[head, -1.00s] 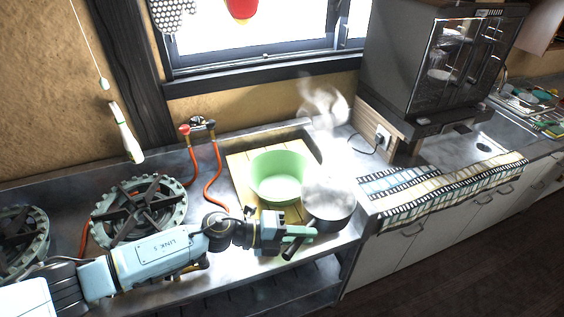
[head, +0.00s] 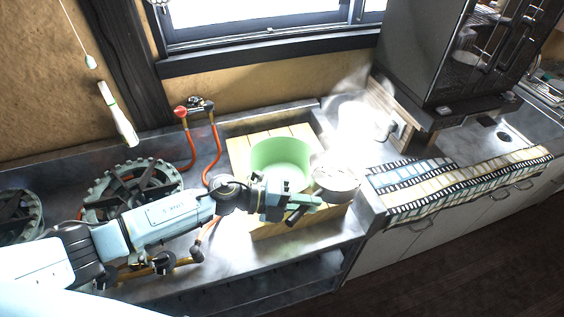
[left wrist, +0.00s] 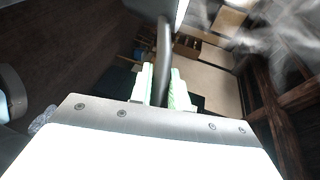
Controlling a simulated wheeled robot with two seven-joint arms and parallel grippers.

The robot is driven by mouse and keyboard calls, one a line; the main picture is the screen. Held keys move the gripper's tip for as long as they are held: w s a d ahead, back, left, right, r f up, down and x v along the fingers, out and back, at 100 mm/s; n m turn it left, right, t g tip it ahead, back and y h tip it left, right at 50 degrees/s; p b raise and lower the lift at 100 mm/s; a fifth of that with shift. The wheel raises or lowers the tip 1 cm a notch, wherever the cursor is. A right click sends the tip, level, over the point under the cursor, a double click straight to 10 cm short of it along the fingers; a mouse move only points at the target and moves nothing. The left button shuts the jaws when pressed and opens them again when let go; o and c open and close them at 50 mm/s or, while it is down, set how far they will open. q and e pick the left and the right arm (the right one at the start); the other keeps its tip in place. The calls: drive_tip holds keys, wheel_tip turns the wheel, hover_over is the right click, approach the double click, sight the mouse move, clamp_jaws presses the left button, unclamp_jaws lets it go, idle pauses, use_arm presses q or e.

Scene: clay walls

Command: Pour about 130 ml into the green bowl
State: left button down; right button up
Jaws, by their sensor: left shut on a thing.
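The green bowl (head: 270,153) stands upright on a wooden board (head: 240,157); I cannot make out what is inside. A steaming metal saucepan (head: 337,184) is just right of the bowl, its near wall overlapping the bowl's right edge in the picture. My left gripper (head: 298,200) is shut on the saucepan's dark handle, in front of the bowl's lower right side. In the left wrist view the handle (left wrist: 163,60) runs between the two pale green fingers (left wrist: 160,88). The pan looks roughly level and appears raised; steam blurs its contents. My right gripper is not in view.
A gas burner (head: 130,190) and orange hoses (head: 214,150) lie left of the board. A patterned cloth (head: 455,180) covers the counter's edge at right, below a dark cabinet (head: 465,60). The window wall closes off the back.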

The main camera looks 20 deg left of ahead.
use_arm(q)
drive_tip(key=w+a+r+n+t+h+b, duration=0.2)
drive_tip(key=a+b, duration=0.6)
drive_tip(key=b, duration=0.4)
drive_tip(key=w+n+h, duration=0.1)
drive_tip(key=n+h, duration=0.1)
drive_tip(key=h, duration=0.1)
drive_tip(key=shift+n+h+b, duration=0.3)
drive_tip(key=shift+b, duration=0.05)
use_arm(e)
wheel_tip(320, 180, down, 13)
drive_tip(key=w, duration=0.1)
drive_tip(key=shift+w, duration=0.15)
use_arm(q)
drive_tip(key=shift+a, duration=0.15)
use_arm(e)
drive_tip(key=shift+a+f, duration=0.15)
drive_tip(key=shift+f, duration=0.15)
use_arm(q)
drive_tip(key=shift+w+a+f+n+t+h+b, duration=0.2)
drive_tip(key=shift+a+n+t+h+b, duration=0.2)
drive_tip(key=shift+n+t+b, duration=0.25)
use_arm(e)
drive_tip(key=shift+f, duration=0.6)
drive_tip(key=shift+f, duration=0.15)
